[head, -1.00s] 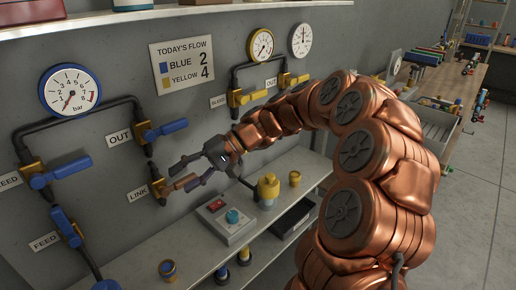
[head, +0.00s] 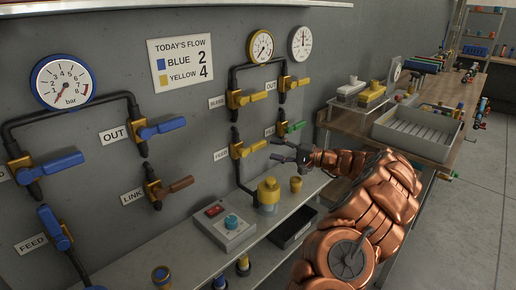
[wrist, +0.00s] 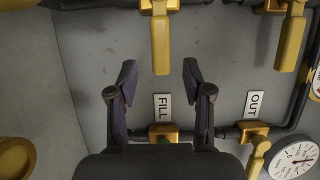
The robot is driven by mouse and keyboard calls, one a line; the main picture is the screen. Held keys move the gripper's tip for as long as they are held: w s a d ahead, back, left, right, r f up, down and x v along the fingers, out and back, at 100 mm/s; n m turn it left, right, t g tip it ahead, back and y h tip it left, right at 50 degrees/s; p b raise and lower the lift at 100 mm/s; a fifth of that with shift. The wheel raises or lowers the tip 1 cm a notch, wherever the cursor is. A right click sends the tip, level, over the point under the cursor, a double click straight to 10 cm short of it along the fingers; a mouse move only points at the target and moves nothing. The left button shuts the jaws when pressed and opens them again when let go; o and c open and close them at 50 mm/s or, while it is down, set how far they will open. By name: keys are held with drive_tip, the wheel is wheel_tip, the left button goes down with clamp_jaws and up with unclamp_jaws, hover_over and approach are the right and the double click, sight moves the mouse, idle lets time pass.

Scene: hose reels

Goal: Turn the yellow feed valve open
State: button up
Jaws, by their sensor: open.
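The yellow feed valve (head: 237,151) is on the grey wall, right of its FEED label (head: 221,155) in the head view. Its yellow lever (head: 255,147) points right and slightly up, toward my gripper (head: 274,150). My gripper is open and empty just right of the lever's end. In the wrist view the feed lever (wrist: 160,45) hangs from the top, and its tip lies midway between the spread fingertips (wrist: 160,75). Neither finger appears to touch it; depth is hard to judge.
The green-levered fill valve (head: 291,128) is just above my gripper. Yellow bleed (head: 250,97) and out (head: 292,83) valves are higher up. Below, the shelf holds a grey control box (head: 224,230) and yellow fittings (head: 268,192). The brown-levered link valve (head: 170,190) is left.

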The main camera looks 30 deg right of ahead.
sight(261, 147)
drive_tip(key=x, duration=0.7)
drive_tip(key=shift+a+p, duration=0.15)
drive_tip(key=shift+p, duration=0.2)
drive_tip(key=shift+c, duration=0.3)
clamp_jaws()
